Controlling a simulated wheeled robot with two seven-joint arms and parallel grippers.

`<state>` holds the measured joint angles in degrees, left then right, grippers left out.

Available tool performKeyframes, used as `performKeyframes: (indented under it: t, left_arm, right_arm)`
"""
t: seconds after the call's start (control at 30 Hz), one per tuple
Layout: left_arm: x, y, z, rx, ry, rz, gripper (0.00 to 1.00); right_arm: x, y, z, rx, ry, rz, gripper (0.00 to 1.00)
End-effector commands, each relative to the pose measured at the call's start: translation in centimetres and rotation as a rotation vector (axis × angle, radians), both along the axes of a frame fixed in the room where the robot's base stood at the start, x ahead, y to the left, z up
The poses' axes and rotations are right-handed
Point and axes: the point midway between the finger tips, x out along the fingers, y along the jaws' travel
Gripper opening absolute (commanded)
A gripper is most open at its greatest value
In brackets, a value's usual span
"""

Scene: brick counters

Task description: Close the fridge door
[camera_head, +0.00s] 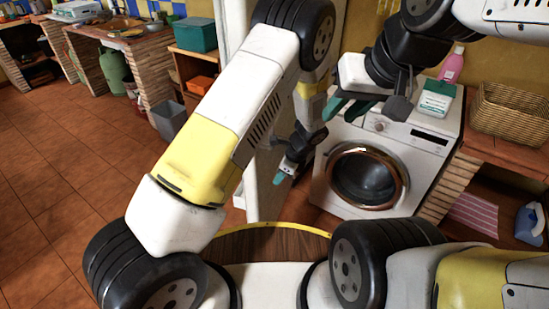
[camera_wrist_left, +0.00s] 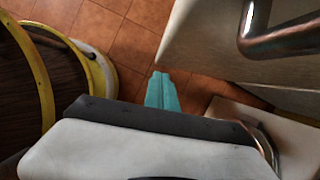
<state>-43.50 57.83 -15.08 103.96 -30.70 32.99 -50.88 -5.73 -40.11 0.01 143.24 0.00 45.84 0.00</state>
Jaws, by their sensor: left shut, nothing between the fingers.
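The white fridge door (camera_head: 262,192) stands open, seen nearly edge-on behind my left arm in the head view. Most of it and the fridge body are hidden by that arm. In the left wrist view a white panel (camera_wrist_left: 205,30) with a curved metal handle (camera_wrist_left: 285,40) fills the upper right. My left gripper (camera_head: 283,177) is shut and empty, close beside the door's right side; its teal fingertips also show together in the left wrist view (camera_wrist_left: 162,92). Whether it touches the door I cannot tell. My right gripper (camera_head: 347,108) is open and empty, in front of the washing machine.
A white washing machine (camera_head: 414,150) stands right of the door, with a green-and-white box (camera_head: 437,98) and pink bottle (camera_head: 452,66) on top. A wicker basket (camera_head: 512,112) sits on the right counter. A grey bin (camera_head: 170,121) stands left; tiled floor (camera_head: 70,190) there is clear.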

Motion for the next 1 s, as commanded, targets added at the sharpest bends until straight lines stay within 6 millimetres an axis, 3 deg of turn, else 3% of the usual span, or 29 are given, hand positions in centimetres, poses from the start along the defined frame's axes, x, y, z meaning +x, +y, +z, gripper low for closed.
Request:
performKeyframes:
  t: [0.2, 0.33, 0.6, 1.0]
  left_arm:
    - [0.6, 1.9, -4.7, 0.003, 0.002, 0.002, 0.0]
    - [1.1, 2.8, -6.7, 0.001, 0.0, 0.004, 0.0]
    - [2.3, 5.8, -6.4, -0.001, -0.001, 0.004, 0.0]
    - [2.5, 6.1, -6.4, -0.001, -0.001, 0.003, 0.0]
  right_arm:
    - [0.0, 0.0, 0.0, 0.0, 0.0, 0.0, 0.3]
    - [0.0, 0.0, 0.0, 0.0, 0.0, 0.0, 0.3]
    - [0.0, 0.0, 0.0, 0.0, 0.0, 0.0, 0.3]
    - [0.0, 0.0, 0.0, 0.0, 0.0, 0.0, 0.3]
